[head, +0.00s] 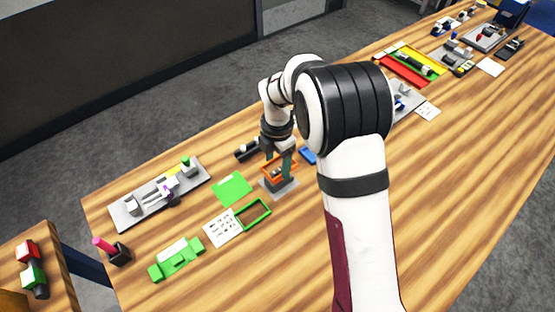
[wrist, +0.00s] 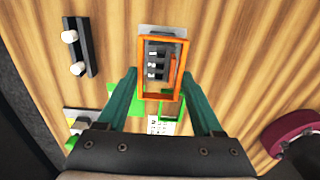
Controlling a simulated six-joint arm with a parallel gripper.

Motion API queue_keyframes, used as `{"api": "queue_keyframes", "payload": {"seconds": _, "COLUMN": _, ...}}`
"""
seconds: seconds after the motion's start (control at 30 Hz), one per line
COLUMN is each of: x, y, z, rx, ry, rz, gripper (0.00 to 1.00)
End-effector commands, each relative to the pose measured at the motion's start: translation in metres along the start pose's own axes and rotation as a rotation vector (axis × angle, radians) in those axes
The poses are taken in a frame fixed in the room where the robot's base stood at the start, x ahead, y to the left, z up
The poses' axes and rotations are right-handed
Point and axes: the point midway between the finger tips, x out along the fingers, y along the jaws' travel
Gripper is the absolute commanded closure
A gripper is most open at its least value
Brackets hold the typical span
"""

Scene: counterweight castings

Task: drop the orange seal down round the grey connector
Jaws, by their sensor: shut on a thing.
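The orange seal (wrist: 144,80) is a rectangular open frame. My gripper (wrist: 160,78) has its two teal fingers at the long sides of the seal and is shut on it. In the head view the seal (head: 265,172) is held at my gripper (head: 277,170), over the grey base of the connector (head: 282,189). In the wrist view the grey connector (wrist: 157,48), with dark blocks on it, shows through the seal's opening. Its grey plate extends past the seal's far edge. The seal looks above the base; the exact height gap is hard to tell.
A black bar with white knobs (wrist: 77,47) lies to the left in the wrist view. A green card (head: 232,188), a green frame (head: 264,212) and a white printed sheet (head: 223,228) lie near the connector. A grey fixture plate (head: 130,215) lies further left. Bare wood is in front.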

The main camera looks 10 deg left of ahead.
Motion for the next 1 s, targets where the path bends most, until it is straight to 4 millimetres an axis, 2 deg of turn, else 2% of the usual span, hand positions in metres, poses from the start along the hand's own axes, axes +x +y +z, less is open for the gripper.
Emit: {"api": "queue_keyframes", "payload": {"seconds": 1.0, "x": 0.021, "y": 0.000, "z": 0.000, "rx": 0.001, "ry": 0.000, "rz": -0.001, "gripper": 0.55}}
